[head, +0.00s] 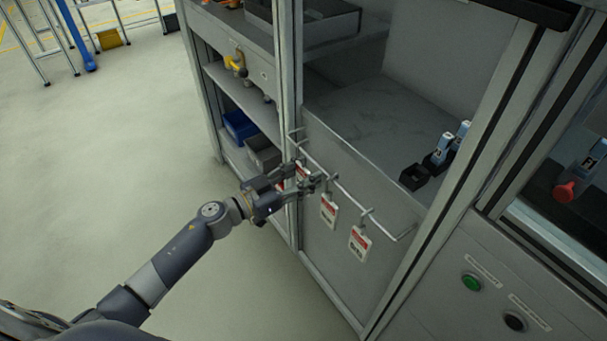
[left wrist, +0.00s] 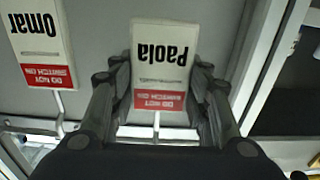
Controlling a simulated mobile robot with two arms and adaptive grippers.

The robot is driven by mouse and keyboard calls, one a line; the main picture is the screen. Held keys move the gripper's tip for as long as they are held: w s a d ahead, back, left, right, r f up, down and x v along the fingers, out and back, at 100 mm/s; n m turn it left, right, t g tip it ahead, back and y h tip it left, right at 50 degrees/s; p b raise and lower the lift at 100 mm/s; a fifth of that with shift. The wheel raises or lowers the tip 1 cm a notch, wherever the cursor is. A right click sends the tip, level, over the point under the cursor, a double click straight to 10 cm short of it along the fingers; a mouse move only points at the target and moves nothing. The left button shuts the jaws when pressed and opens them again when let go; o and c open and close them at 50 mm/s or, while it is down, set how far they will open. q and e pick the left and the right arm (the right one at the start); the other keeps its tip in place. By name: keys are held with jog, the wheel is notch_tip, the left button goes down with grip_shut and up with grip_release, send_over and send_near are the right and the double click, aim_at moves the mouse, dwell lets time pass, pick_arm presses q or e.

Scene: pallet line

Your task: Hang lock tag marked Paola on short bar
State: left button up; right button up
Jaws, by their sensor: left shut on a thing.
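The lock tag marked Paola (left wrist: 160,60) is white with a red band and shows upside down in the left wrist view, between my fingers. My left gripper (head: 312,182) is shut on this tag at the rail on the grey panel. In the head view the tag (head: 303,171) is mostly hidden by the gripper. A thin grey peg meets its red end; I cannot tell whether the tag still hangs on it. The rail (head: 348,196) carries several short pegs; which is the short bar is unclear. My right gripper is not in view.
The Omar tag (left wrist: 42,40) hangs beside Paola. In the head view two tags, one near (head: 328,211) and one farther right (head: 360,243), hang on the rail. A cabinet post (head: 290,100) stands close to the gripper. Open floor lies left.

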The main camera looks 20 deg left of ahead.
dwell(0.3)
pick_arm(q)
jog(key=shift+s+a, duration=0.1)
jog(key=shift+s, duration=0.05)
jog(key=shift+s+a, duration=0.25)
jog(key=shift+s, duration=0.1)
jog(key=shift+s+a+p, duration=0.4)
jog(key=shift+s, duration=0.05)
jog(key=shift+s+a, duration=0.4)
jog(key=shift+s, duration=0.1)
jog(key=shift+p+v, duration=0.55)
jog(key=shift+v, duration=0.7)
jog(key=p, duration=0.2)
send_near(301, 176)
jog(key=shift+s+a, duration=0.4)
jog(key=shift+s, duration=0.25)
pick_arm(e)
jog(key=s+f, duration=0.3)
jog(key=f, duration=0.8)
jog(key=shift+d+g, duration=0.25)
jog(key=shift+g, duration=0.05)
